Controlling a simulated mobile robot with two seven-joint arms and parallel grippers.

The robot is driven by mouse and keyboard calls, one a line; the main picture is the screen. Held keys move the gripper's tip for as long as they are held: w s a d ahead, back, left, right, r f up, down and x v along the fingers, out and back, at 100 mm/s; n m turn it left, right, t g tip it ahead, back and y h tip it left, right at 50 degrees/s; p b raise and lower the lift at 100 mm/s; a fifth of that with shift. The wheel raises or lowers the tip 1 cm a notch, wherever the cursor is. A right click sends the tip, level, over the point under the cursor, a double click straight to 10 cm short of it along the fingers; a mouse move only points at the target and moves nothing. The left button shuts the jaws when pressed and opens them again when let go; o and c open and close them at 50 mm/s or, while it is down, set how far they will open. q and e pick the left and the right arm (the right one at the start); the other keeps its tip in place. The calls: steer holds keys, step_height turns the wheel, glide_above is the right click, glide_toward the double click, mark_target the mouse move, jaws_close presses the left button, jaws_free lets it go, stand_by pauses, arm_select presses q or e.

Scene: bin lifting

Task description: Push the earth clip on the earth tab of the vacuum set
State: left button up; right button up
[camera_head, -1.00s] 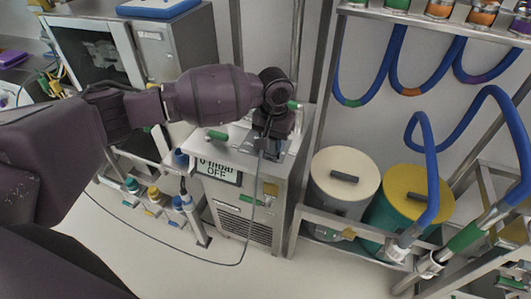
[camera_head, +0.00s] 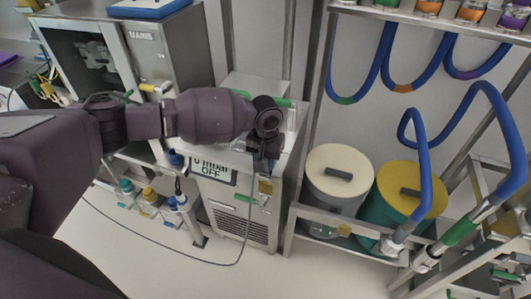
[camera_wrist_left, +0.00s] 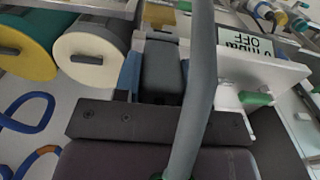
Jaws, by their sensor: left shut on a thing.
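The vacuum set is a steel cabinet (camera_head: 232,208) with a display (camera_head: 212,171) reading "0 mbar OFF". My left gripper (camera_head: 264,160) is at the cabinet's upper front, to the right of the display. In the left wrist view, its fingers (camera_wrist_left: 158,65) are closed around a dark grey block, apparently the earth clip (camera_wrist_left: 162,72). A grey cable (camera_wrist_left: 201,75) crosses that view in front of the hand. In the head view the cable (camera_head: 246,225) hangs down the cabinet front and loops over the floor. I cannot make out the earth tab. My right gripper is out of view.
A cream-lidded drum (camera_head: 338,160) and a yellow-lidded drum (camera_head: 408,180) stand on a rack to the right. Blue hoses (camera_head: 428,160) hang above and beside them. Bottles (camera_head: 150,196) stand on a low shelf at left. The floor in front is clear except for the cable.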

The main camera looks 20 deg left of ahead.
mark_target(266, 170)
arm_select(q)
steer(key=shift+r, duration=0.2)
steer(key=shift+f, duration=0.1)
stand_by(0.4)
steer(key=shift+f, duration=1.45)
steer(key=shift+f, duration=0.15)
steer(key=shift+f, duration=1)
steer(key=shift+f, duration=0.45)
steer(key=shift+s+f, duration=0.1)
steer(key=shift+f, duration=0.5)
stand_by(0.6)
steer(key=o, duration=1.2)
steer(key=shift+c, duration=0.2)
